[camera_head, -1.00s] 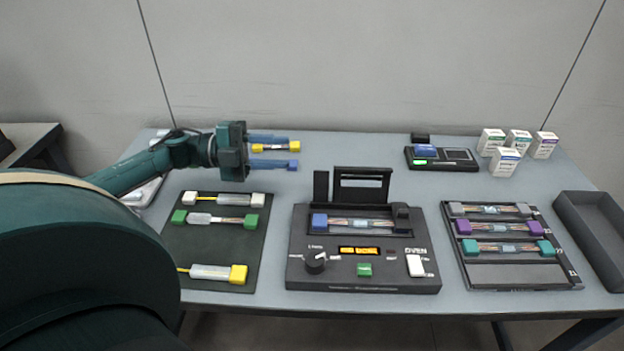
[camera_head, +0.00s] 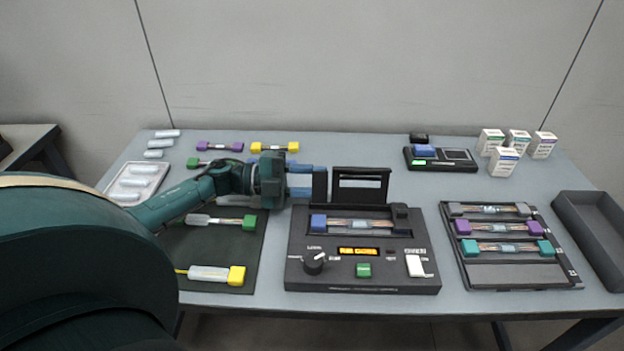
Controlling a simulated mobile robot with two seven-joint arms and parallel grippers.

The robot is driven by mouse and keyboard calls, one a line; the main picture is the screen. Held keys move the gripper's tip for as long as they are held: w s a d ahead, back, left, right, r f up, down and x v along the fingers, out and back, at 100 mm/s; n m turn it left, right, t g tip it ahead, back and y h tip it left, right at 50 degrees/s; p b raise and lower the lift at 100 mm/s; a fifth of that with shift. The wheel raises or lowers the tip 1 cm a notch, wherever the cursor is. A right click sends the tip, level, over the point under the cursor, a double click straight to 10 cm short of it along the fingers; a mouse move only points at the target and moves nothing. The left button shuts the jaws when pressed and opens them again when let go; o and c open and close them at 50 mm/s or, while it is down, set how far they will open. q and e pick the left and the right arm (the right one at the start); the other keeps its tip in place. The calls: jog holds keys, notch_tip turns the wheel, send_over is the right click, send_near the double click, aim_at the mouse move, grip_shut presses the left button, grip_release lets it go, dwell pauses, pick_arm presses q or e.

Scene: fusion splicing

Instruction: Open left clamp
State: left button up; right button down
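The black oven (camera_head: 362,285) stands in the middle of the table with its lid (camera_head: 361,186) raised. Its left clamp (camera_head: 320,185) is a black block standing upright beside the lid. The right clamp (camera_head: 401,215) lies down over the right end of the fibre piece. The piece's blue left end (camera_head: 319,223) is uncovered in the slot. My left gripper (camera_head: 304,181) is open, its two blue fingers apart, with tips just left of the upright left clamp. Whether they touch it I cannot tell. My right gripper is not in view.
A dark mat (camera_head: 215,275) with fibre holders lies left of the oven. A rack (camera_head: 511,275) with several holders and an empty tray (camera_head: 598,235) are at right. A small device (camera_head: 440,160) and white boxes (camera_head: 503,162) stand behind. Table between oven and rack is clear.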

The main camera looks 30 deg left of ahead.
pick_arm(q)
jog(key=shift+c, duration=0.3)
grip_shut()
jog(key=m, duration=0.1)
jog(key=m+b, duration=0.1)
jog(key=shift+s+d+r+m, duration=0.2)
jog(key=shift+s+m, duration=0.2)
jog(key=shift+s+d+r+m, duration=0.15)
jog(key=shift+r+m, duration=0.1)
jog(key=shift+m, duration=0.45)
jog(key=shift+o, duration=0.3)
grip_release()
